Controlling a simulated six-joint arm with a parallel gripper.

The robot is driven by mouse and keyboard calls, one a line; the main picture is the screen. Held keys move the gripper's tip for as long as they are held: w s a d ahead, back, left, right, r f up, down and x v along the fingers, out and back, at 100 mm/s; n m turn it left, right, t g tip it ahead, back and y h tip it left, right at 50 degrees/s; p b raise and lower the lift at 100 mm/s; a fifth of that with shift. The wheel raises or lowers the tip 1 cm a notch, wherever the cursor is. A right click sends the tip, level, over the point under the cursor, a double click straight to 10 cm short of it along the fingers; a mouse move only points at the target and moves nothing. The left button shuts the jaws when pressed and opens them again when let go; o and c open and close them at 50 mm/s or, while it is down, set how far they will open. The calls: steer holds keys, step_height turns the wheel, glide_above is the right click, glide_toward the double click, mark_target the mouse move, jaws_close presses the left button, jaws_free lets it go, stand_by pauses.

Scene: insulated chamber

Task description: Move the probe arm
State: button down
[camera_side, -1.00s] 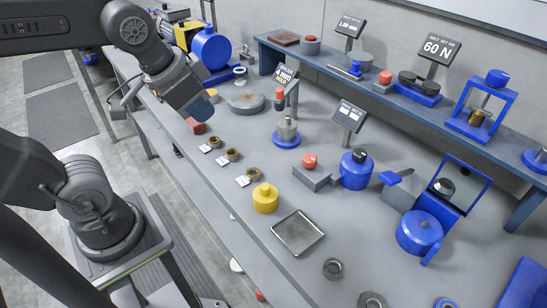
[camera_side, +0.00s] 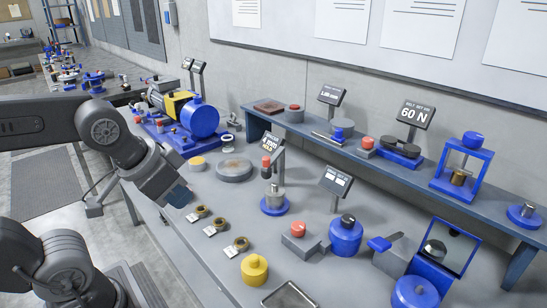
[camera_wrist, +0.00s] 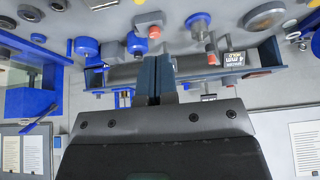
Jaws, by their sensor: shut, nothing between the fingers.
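No part is clearly marked as the probe arm. A stand with a blue base (camera_side: 274,206), a metal cylinder and a red-tipped upright part (camera_side: 266,163) stands mid-bench by a small display; it also seems to show in the wrist view as a blue disc (camera_wrist: 198,22) with a red top. A blue lever (camera_side: 380,243) sits on a grey block at the right. My gripper (camera_side: 180,196) is above the bench's left part, left of the stand and apart from it. In the wrist view its dark blue fingers (camera_wrist: 160,72) are together with nothing between them.
Several brass rings (camera_side: 220,224) with labels lie in front of my gripper. A yellow cylinder (camera_side: 254,270), a grey block with a red knob (camera_side: 299,230) and a blue pot (camera_side: 345,238) stand on the bench. A raised shelf (camera_side: 400,165) runs along the wall.

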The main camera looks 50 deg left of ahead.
steer(key=c, duration=1.8)
jaws_free()
steer(key=shift+o, duration=0.6)
steer(key=shift+w+r, duration=0.15)
steer(key=shift+r, duration=0.05)
steer(key=o, duration=0.5)
steer(key=shift+g, duration=0.6)
steer(key=w+r, duration=0.1)
steer(key=w, duration=0.1)
steer(key=w+a+r, duration=0.1)
steer(key=w+r, duration=0.2)
steer(key=w, duration=0.1)
steer(key=shift+a+r, duration=0.15)
steer(key=shift+a, duration=0.1)
steer(key=shift+c, duration=0.2)
steer(key=shift+o, duration=1.4)
steer(key=w+a+r+n+g, duration=0.1)
steer(key=w+a+r, duration=0.2)
steer(key=w, duration=0.6)
steer(key=shift+w+a+g, duration=0.15)
steer(key=shift+w+g, duration=0.15)
steer(key=shift+w, duration=0.1)
steer(key=n+g, duration=0.1)
steer(key=g, duration=0.2)
glide_above(266, 157)
step_height(266, 157, down, 4)
step_height(266, 157, down, 14)
steer(key=shift+r, duration=0.1)
steer(key=shift+c, duration=0.4)
jaws_close()
